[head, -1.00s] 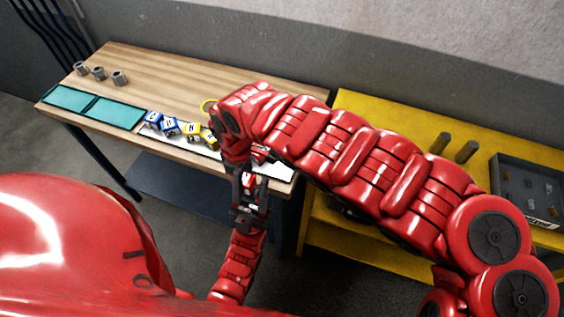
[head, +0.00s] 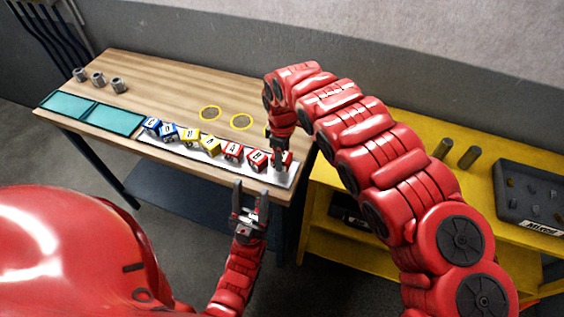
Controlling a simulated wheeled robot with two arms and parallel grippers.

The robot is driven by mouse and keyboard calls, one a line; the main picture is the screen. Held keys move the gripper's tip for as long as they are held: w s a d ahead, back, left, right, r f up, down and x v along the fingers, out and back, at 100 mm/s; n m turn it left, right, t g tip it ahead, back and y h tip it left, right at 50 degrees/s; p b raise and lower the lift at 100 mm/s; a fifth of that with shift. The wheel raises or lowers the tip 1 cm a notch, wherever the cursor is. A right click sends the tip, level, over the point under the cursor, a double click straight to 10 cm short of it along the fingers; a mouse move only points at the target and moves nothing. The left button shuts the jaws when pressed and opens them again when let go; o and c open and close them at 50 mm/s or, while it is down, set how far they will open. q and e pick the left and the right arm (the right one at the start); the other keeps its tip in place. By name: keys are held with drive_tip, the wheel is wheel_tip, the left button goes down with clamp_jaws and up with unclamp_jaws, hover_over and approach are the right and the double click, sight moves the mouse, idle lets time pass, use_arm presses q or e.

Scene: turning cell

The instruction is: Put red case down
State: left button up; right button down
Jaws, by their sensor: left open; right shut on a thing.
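My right gripper (head: 278,158) reaches down over the right end of a white strip (head: 203,159) along the table's front edge. It is shut on a red case (head: 289,157), which is partly hidden by the fingers; I cannot tell whether the case touches the strip. Two other red cases, one (head: 232,152) and one (head: 257,160), sit on the strip just left of it. My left gripper (head: 251,194) is open and empty, in front of the table edge and below the red cases.
Blue cases (head: 168,131) and yellow cases (head: 209,146) continue the row leftward. Two yellow-ringed discs (head: 210,113) mark the wood tabletop (head: 180,85). Teal mats (head: 115,118) and metal cylinders (head: 98,79) are at the left. A yellow bench (head: 400,136) with a dark tray (head: 530,190) stands right.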

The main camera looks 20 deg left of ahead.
drive_tip(key=shift+f+p, duration=0.3)
drive_tip(key=shift+f, duration=0.05)
drive_tip(key=shift+a+f+p, duration=0.1)
drive_tip(key=shift+f+p, duration=0.35)
drive_tip(key=shift+f, duration=0.85)
drive_tip(key=shift+f, duration=0.1)
drive_tip(key=c, duration=0.7)
unclamp_jaws()
drive_tip(key=shift+f, duration=0.15)
drive_tip(key=o, duration=0.5)
drive_tip(key=shift+c, duration=0.2)
